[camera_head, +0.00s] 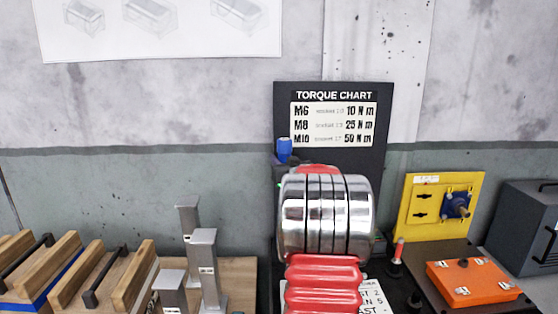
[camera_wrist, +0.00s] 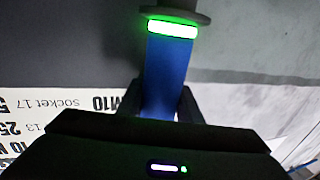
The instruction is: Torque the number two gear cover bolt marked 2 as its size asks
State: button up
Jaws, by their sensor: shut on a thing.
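My gripper (camera_wrist: 160,104) is shut on a blue-handled tool (camera_wrist: 167,72) in the wrist view. The tool has a green lit band and a dark round collar at its far end. In the head view a small blue piece (camera_head: 284,150), likely the same handle, shows above my arm; my gripper is hidden there. The torque chart (camera_head: 334,112) stands behind my arm and reads M6 10 N m, M8 25 N m, M10 50 N m. It shows upside down in the wrist view (camera_wrist: 60,104).
A yellow panel (camera_head: 416,226) with a blue fitting stands at right. An orange box (camera_head: 470,283) lies on a dark surface beside a grey cabinet (camera_head: 527,228). Grey posts (camera_head: 206,262) and wooden-sided carriers (camera_head: 134,276) stand at left. A partly hidden printed sheet (camera_head: 374,297) lies beside my arm.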

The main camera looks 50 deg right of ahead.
jog(key=shift+a+r, duration=0.1)
jog(key=shift+r, duration=0.05)
notch_tip(320, 180, down, 17)
jog(key=shift+r, duration=0.2)
dwell(1.5)
jog(key=shift+f, duration=0.2)
dwell(0.6)
jog(key=o, duration=1.3)
jog(key=shift+f, duration=0.1)
jog(key=v, duration=1.3)
jog(key=shift+s+a, duration=0.25)
jog(key=shift+s, duration=0.1)
jog(key=shift+a, duration=0.1)
